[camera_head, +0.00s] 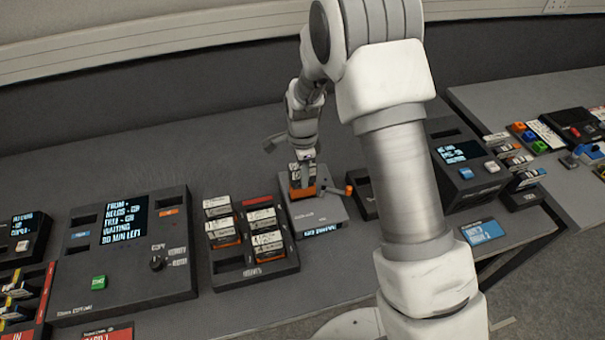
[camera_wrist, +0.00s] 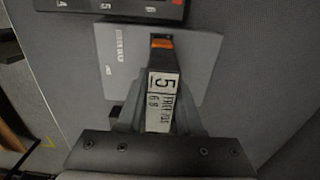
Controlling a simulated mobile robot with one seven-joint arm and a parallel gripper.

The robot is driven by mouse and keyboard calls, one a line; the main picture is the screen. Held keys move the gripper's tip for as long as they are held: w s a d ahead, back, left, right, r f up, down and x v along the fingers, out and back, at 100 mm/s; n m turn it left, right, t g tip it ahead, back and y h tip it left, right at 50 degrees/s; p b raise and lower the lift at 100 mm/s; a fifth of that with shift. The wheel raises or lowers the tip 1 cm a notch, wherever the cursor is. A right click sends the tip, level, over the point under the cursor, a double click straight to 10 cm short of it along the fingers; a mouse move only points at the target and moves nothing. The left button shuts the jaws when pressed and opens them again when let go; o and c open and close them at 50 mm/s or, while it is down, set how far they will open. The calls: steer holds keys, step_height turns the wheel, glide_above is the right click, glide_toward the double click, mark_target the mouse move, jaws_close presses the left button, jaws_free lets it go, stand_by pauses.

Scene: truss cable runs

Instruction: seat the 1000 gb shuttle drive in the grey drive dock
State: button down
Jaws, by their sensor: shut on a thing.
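My gripper (camera_head: 302,168) is shut on a drive (camera_head: 304,191) with an orange end, held over the grey drive dock (camera_head: 324,214). In the wrist view the drive (camera_wrist: 162,100) stands between the fingers (camera_wrist: 160,88). It has a white label with a large 5 and smaller print too small to read surely, so I cannot tell its capacity. Its orange end (camera_wrist: 161,43) overlaps the upper part of the dock (camera_wrist: 115,60). Whether it is in the slot or just above it, I cannot tell. An orange-tipped lever (camera_head: 347,190) sticks out at the dock's right side.
A black rack (camera_head: 252,272) with several labelled drives stands left of the dock. Further left is a copier console (camera_head: 125,262) with a lit screen. A dark tray (camera_head: 366,204) and another screened console (camera_head: 470,180) stand to the right. Grey table is clear behind the dock.

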steer(key=shift+f+b, duration=1.75)
steer(key=shift+f, duration=0.4)
stand_by(2.0)
stand_by(0.3)
steer(key=shift+c, duration=0.8)
jaws_free()
steer(key=shift+r, duration=0.15)
steer(key=shift+r+p, duration=2.45)
steer(key=shift+r, duration=1.2)
